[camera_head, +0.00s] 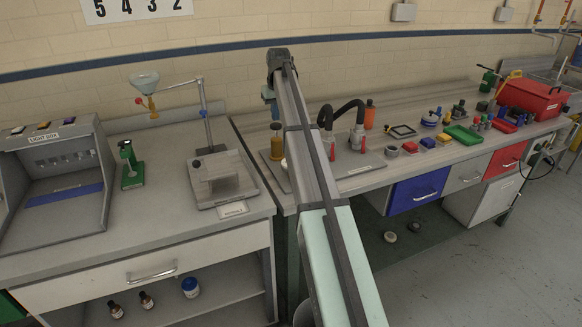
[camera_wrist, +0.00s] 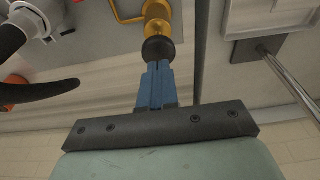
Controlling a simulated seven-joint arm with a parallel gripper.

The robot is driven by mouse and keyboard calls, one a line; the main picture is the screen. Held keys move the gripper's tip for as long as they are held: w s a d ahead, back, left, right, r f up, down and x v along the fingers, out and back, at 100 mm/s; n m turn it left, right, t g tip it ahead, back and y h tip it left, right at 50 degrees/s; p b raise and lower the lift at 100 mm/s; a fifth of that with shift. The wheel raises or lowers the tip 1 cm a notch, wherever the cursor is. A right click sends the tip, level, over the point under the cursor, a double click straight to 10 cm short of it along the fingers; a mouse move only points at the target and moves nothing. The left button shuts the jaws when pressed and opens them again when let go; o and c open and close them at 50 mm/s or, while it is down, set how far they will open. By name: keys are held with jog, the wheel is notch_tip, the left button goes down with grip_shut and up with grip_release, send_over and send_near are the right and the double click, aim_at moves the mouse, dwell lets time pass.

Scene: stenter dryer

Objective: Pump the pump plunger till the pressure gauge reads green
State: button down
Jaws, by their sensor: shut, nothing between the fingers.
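The pump (camera_head: 277,146) is a brass-coloured cylinder with a dark knob on top, on a grey plate left of my arm. In the wrist view the plunger's black knob (camera_wrist: 158,50) lies just beyond my fingertips, with the brass pump body (camera_wrist: 157,15) behind it. My gripper (camera_wrist: 157,64) has its blue fingers shut together with nothing between them. The tips line up with the knob; I cannot tell whether they touch it. In the head view my gripper (camera_head: 268,97) is above the pump. I cannot make out the pressure gauge face or its reading; my arm hides part of the plate.
Black curved hoses (camera_head: 345,110) with red fittings stand right of my arm, with an orange bottle (camera_head: 370,114) behind. A metal stand (camera_head: 208,130) with a tray is to the left. Small coloured parts and a red toolbox (camera_head: 534,97) fill the bench further right.

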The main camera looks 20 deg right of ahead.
dwell(0.4)
jog(key=shift+r, duration=2.5)
